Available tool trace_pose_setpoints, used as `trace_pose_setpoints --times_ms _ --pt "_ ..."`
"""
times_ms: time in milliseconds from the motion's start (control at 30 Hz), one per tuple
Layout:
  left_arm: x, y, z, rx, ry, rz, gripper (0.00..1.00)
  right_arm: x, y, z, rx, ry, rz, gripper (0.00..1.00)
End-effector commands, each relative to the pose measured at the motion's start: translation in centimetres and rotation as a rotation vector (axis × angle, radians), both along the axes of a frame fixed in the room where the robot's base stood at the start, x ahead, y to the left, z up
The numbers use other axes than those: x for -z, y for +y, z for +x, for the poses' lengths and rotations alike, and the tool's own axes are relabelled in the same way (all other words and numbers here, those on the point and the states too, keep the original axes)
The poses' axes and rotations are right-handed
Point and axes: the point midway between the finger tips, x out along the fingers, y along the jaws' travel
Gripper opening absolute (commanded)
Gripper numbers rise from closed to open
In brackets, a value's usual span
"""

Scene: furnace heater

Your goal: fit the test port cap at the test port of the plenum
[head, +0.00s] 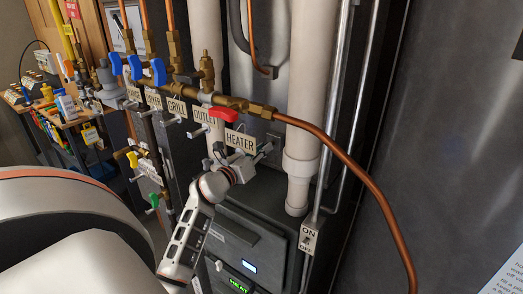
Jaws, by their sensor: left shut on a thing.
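My left gripper (258,160) is in front of the furnace, just below the HEATER label (240,141). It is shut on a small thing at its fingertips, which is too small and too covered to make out. I cannot tell the test port cap or the test port of the plenum apart from the parts around the gripper. My right gripper is not in view.
A red valve lever (223,115) sits just above the gripper, and a copper pipe (345,160) curves down to the right. A white pipe (301,165) stands close right. Blue valve levers (158,71) and a tool cart (70,135) are left.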

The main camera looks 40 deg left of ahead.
Motion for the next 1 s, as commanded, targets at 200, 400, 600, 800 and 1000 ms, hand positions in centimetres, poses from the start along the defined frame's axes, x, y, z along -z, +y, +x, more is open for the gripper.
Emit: trace_pose_setpoints --times_ms 200,400,600,800,1000 --pt "-0.1 0.0 0.5 0.0 0.0 0.0 0.0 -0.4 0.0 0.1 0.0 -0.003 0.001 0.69" --pt "0.0 0.1 1.0 0.0 0.0 -0.001 0.0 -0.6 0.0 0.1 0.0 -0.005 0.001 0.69" --pt "-0.1 0.2 1.4 0.0 -0.001 -0.001 0.0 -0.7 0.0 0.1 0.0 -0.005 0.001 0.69" --pt "-0.1 0.2 1.4 0.0 -0.001 -0.001 0.17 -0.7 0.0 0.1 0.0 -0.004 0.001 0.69" --pt "0.0 0.2 1.4 0.0 -0.001 0.0 0.34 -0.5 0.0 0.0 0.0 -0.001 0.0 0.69"
